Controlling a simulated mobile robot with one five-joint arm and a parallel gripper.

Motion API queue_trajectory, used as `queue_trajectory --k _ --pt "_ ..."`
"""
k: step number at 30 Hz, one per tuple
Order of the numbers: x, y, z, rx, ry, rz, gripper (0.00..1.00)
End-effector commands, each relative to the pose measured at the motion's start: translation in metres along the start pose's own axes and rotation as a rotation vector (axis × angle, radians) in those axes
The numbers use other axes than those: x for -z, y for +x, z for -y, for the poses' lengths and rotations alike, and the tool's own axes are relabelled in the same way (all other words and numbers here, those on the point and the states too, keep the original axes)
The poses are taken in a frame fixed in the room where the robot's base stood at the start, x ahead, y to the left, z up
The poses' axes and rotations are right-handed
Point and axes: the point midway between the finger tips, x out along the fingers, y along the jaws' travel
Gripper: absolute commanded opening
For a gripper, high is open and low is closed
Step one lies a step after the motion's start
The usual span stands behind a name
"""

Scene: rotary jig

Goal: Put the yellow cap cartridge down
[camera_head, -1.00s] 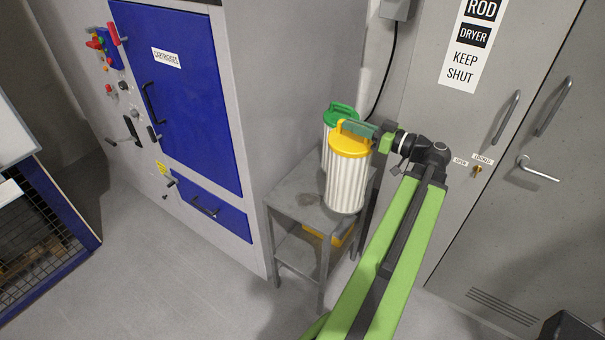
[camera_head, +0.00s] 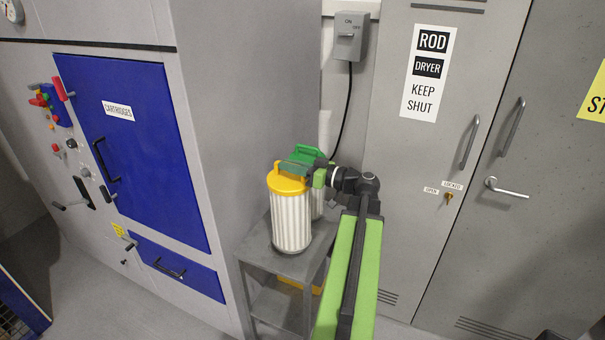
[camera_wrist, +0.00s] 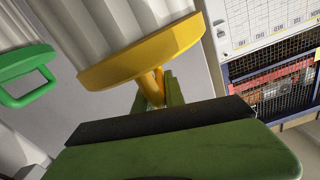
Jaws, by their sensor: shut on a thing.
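The yellow cap cartridge (camera_head: 291,220) is a white pleated cylinder with a yellow cap and a loop handle. In the head view it is upright at the small grey table; I cannot tell whether its base touches the top. My gripper (camera_head: 302,170) is shut on the handle of its yellow cap. In the wrist view, the yellow cap (camera_wrist: 150,55) fills the upper middle, with my gripper (camera_wrist: 158,95) at its handle. A green cap cartridge (camera_head: 308,152) stands just behind it, partly hidden; its green handle shows in the wrist view (camera_wrist: 25,75).
The small grey table (camera_head: 258,255) has a lower shelf with a yellow object (camera_head: 300,286). A grey cabinet with a blue door (camera_head: 130,150) stands on the left. The rod dryer doors (camera_head: 430,190) are on the right. A switch box (camera_head: 350,38) with a cable hangs behind.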

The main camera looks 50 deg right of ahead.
Motion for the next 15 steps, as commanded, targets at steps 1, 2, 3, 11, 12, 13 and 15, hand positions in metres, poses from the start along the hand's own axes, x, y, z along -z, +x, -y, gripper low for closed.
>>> queue_trajectory --k 1,2,3,11,12,13,15 --pt "-0.012 0.012 -0.003 0.005 0.000 -0.003 0.00" --pt "-0.014 0.017 -0.005 0.004 0.001 -0.003 0.00" --pt "-0.017 0.024 -0.006 0.004 0.001 -0.003 0.00" --pt "-0.023 0.043 -0.008 0.003 0.001 -0.003 0.00" --pt "-0.023 0.043 -0.008 0.003 0.001 -0.003 0.00" --pt "-0.023 0.043 -0.008 0.003 0.001 -0.003 0.00" --pt "-0.027 0.042 -0.009 0.003 0.001 -0.003 0.00"
